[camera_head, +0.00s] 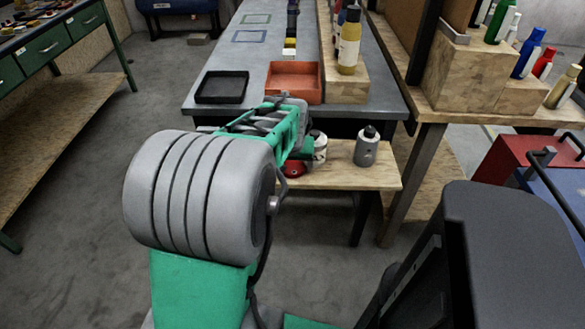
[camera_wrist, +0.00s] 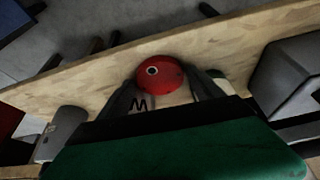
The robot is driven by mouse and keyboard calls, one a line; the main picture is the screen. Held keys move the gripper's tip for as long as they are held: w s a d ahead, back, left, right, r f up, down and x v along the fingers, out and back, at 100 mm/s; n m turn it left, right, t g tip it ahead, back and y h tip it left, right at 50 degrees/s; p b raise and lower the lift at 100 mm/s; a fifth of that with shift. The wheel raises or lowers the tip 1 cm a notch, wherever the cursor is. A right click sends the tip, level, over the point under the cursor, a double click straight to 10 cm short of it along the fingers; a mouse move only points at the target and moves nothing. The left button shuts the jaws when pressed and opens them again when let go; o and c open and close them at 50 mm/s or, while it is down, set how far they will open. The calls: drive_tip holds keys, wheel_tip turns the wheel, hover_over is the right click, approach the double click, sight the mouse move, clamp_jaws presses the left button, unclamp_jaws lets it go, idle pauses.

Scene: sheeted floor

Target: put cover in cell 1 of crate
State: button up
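A red round domed piece (camera_wrist: 165,78) with a dark ringed spot, possibly the cover, lies between the two dark fingers of my gripper (camera_wrist: 160,88) in the wrist view. The fingers are at its two sides; I cannot tell whether they grip it. A white part with dark marking shows just below it. In the head view a red piece (camera_head: 292,169) shows low beside the end of my arm, which hides most of the gripper. An orange-red open tray (camera_head: 295,95) and a black open tray (camera_head: 221,99) stand on the grey table; no crate with cells is clearly seen.
A grey bottle (camera_head: 366,150) stands on the low wooden shelf (camera_head: 345,178), and a white container (camera_head: 320,147) stands by my arm. A yellow bottle (camera_head: 348,50) stands on a wooden block behind. Several bottles stand on the right bench. The grey table's left side is mostly clear.

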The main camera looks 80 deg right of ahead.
drive_tip(key=shift+r, duration=0.1)
drive_tip(key=c, duration=1.6)
